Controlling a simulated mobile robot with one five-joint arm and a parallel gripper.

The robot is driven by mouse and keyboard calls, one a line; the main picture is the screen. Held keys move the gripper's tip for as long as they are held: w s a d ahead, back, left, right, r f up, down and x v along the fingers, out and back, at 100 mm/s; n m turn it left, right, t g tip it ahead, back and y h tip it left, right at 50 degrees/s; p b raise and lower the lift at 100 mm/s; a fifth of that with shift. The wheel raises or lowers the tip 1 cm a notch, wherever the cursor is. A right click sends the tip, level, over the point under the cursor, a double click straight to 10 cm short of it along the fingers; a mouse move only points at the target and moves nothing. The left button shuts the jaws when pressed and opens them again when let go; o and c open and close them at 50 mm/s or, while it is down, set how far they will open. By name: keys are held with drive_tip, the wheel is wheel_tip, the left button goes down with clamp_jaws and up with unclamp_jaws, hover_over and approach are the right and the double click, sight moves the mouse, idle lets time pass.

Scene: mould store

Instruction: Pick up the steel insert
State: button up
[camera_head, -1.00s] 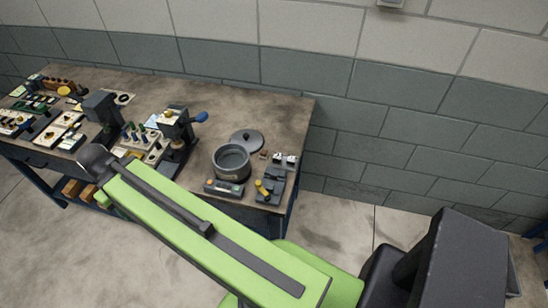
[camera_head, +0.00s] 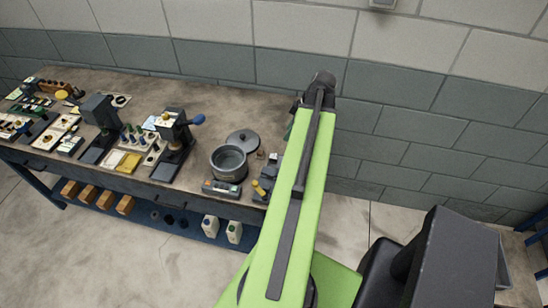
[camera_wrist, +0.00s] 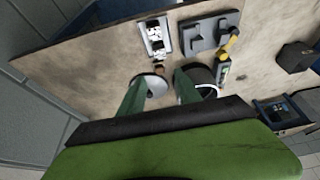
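Small pale metallic blocks with dark marks (camera_wrist: 156,42) sit in a narrow light tray (camera_wrist: 168,22) in the wrist view. They look like steel inserts, but I cannot tell which one the task names. A small brownish block (camera_wrist: 160,69) lies just outside the tray's near end; it also shows in the head view (camera_head: 261,155). My gripper (camera_wrist: 160,76) is open and above the bench, its two green fingers apart with nothing visibly held. The blocks lie beyond the fingertips in the wrist view. In the head view my arm hides part of this corner.
A grey round pot (camera_head: 229,164) and its lid (camera_head: 243,141) stand close by, near the fingers in the wrist view. A dark fixture with a yellow handle (camera_head: 261,188) is beside the pot. Presses and mould trays fill the bench's left side. A wall runs behind the bench (camera_head: 235,100).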

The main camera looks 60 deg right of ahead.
drive_tip(key=b, duration=1.1)
approach(274, 156)
drive_tip(key=x, duration=0.5)
drive_tip(key=shift+w+d, duration=0.1)
drive_tip(key=shift+d, duration=0.05)
drive_tip(key=shift+w+f+b, duration=0.1)
drive_tip(key=shift+w+b, duration=0.05)
drive_tip(key=shift+b, duration=0.2)
drive_tip(key=b+x, duration=0.4)
drive_tip(key=x, duration=0.1)
drive_tip(key=shift+f+b, duration=0.1)
drive_tip(key=shift+b, duration=0.3)
clamp_jaws()
